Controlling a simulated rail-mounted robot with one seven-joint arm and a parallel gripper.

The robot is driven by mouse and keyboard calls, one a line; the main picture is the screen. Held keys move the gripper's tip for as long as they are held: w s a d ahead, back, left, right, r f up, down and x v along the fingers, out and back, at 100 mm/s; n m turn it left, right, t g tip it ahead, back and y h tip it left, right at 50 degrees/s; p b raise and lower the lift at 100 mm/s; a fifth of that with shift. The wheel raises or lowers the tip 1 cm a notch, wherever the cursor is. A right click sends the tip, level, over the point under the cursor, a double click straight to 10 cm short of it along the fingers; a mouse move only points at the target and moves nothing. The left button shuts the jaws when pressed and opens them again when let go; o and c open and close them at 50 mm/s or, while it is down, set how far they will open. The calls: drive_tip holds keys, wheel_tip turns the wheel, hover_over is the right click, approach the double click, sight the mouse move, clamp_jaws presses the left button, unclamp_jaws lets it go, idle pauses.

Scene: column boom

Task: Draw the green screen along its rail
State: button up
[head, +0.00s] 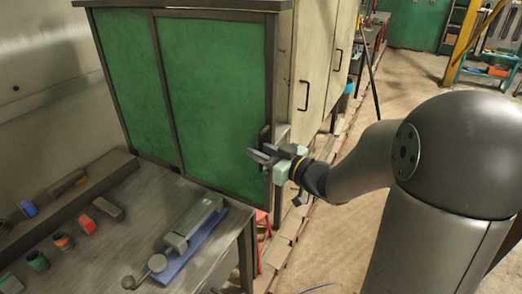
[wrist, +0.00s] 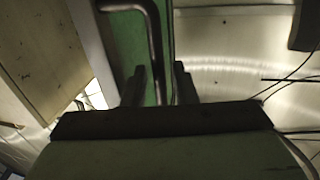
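The green screen (head: 215,95) is a dark-framed panel on the front of a cabinet above the bench, with a second green panel (head: 137,80) to its left. A dark bar handle (head: 264,138) stands on the screen's right frame. My gripper (head: 257,153) is just at the handle's lower end, pointing left. In the wrist view, my gripper (wrist: 160,85) has its two dark fingers apart. The dark bent handle (wrist: 154,35) runs down into the gap between them, with green screen (wrist: 128,45) behind. I cannot tell whether the fingers touch the handle.
A grey bench (head: 130,215) carries a grey and blue tool (head: 190,235) and several small coloured items. Pale cabinet doors (head: 312,60) with dark handles stand to the right of the screen. A red stool (head: 262,222) is below my gripper. Open floor (head: 400,75) lies at the right.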

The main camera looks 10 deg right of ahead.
drive_tip(key=b+v, duration=0.2)
drive_tip(key=v, duration=1.5)
drive_tip(key=shift+d+b, duration=0.2)
drive_tip(key=shift+b, duration=0.1)
drive_tip(key=w+d+f+m+t+h, duration=0.1)
drive_tip(key=w+d+f+m+h, duration=0.15)
drive_tip(key=w+h, duration=0.4)
wheel_tip(320, 180, down, 4)
drive_tip(key=s+d+m+g+h, duration=0.1)
drive_tip(key=s+m+g+h, duration=0.1)
drive_tip(key=m+g+h, duration=0.35)
drive_tip(key=s+a+f+g, duration=0.3)
drive_tip(key=s+a, duration=0.3)
drive_tip(key=s, duration=0.3)
drive_tip(key=s+a+f+g+y, duration=0.1)
drive_tip(key=s+a+f+g, duration=0.3)
drive_tip(key=s, duration=0.5)
drive_tip(key=a+g, duration=0.2)
drive_tip(key=a, duration=0.1)
drive_tip(key=shift+f+n, duration=0.25)
drive_tip(key=shift+n, duration=0.05)
